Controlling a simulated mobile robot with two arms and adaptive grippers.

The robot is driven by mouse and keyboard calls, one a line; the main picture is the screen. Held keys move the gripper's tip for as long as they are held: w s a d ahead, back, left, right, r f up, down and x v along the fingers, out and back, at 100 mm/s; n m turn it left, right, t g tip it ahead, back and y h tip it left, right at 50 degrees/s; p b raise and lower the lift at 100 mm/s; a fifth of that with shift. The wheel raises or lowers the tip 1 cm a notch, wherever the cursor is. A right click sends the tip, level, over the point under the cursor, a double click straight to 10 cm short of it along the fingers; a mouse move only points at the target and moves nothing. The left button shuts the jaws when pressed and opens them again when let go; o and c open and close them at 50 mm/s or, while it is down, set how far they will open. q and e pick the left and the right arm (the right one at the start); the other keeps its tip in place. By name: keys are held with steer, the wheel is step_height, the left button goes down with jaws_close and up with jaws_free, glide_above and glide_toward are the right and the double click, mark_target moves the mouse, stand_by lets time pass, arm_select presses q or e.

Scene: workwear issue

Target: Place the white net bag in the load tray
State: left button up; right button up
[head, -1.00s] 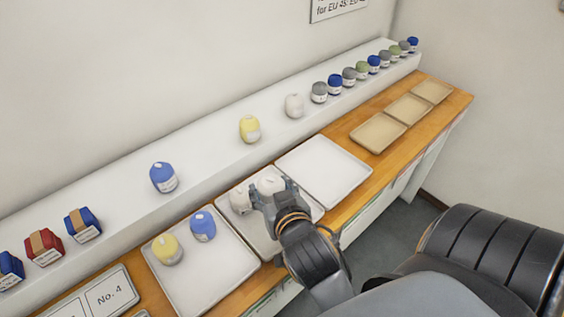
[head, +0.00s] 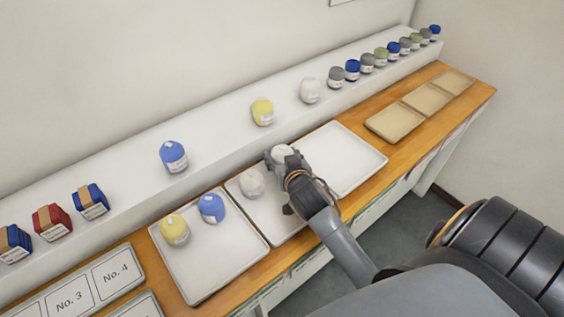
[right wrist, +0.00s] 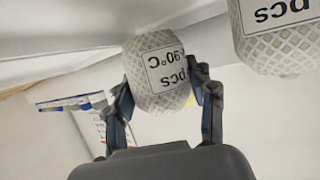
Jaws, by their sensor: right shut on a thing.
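My right gripper (head: 282,161) is shut on a white net bag (head: 283,152) at the back of the middle white tray (head: 272,232). In the right wrist view the held bag (right wrist: 158,75) sits between both fingers, with its printed label showing. I cannot tell whether it touches the tray. A second white net bag (head: 251,182) stands in the middle tray, just left of the held one; it also shows in the right wrist view (right wrist: 278,40). A third white bag (head: 309,90) stands on the shelf. No tray shows a load label. My left gripper is out of view.
The left white tray (head: 215,268) holds a yellow bag (head: 174,230) and a blue bag (head: 211,208). The right white tray (head: 345,165) is empty. Small tan trays (head: 395,122) lie farther right. The raised white shelf (head: 220,130) behind carries several bags. Number cards (head: 85,290) lie at left.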

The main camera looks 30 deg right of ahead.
steer(key=shift+f, duration=1.2)
steer(key=shift+a+f, duration=0.1)
steer(key=o, duration=1.3)
